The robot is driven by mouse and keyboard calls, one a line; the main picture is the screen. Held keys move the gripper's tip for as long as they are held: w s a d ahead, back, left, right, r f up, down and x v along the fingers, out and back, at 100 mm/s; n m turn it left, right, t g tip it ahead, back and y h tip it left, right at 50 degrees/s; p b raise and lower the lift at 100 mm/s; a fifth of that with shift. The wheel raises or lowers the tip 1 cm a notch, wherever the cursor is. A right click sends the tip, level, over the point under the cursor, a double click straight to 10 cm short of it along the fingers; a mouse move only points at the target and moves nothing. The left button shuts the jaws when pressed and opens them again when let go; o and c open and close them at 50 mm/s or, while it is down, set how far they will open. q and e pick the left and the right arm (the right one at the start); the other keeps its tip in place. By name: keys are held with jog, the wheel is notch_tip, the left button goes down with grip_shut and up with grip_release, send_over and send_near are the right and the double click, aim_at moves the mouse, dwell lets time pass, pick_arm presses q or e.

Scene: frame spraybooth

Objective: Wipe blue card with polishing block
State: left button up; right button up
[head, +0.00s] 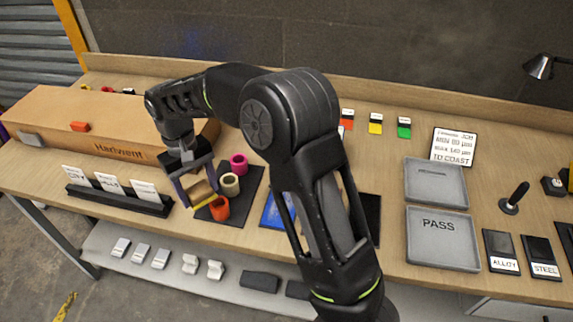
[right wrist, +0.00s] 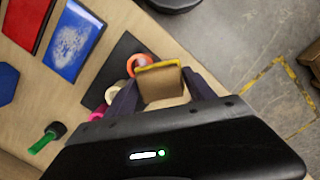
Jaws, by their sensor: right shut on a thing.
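The polishing block (head: 201,193), tan with a yellow face, is held between the fingers of my right gripper (head: 195,192). It is by the left side of the dark mat, near the table's front edge; its exact height is unclear. In the right wrist view the block (right wrist: 160,86) sits between the two fingers of the gripper (right wrist: 162,92). The blue card (head: 270,213) lies on the table right of the mat, partly hidden by my right arm. In the right wrist view the blue card (right wrist: 72,42) carries a whitish smudged patch. The block is apart from the card. My left gripper is not in view.
Orange, cream and magenta rolls stand on the dark mat (head: 250,200) beside the gripper. A card rack (head: 120,200) is to the left, with a long cardboard box (head: 80,120) behind. Grey trays (head: 442,240) lie at right. A red card (right wrist: 24,22) lies beyond the blue one.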

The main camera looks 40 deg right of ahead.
jog(key=shift+d, duration=0.1)
jog(key=s+d+m, duration=0.3)
jog(key=d+m, duration=0.3)
jog(key=d, duration=0.1)
jog(key=s+d+m+t+y+p, duration=0.1)
jog(key=s+d+m, duration=0.3)
jog(key=d+m, duration=0.3)
jog(key=s+d+m+p, duration=0.1)
jog(key=s+d+m, duration=0.2)
jog(key=d+m, duration=0.3)
jog(key=shift+s+d+r+m+t, duration=0.35)
jog(key=shift+d+r, duration=0.1)
jog(key=shift+d, duration=0.8)
jog(key=shift+f, duration=0.15)
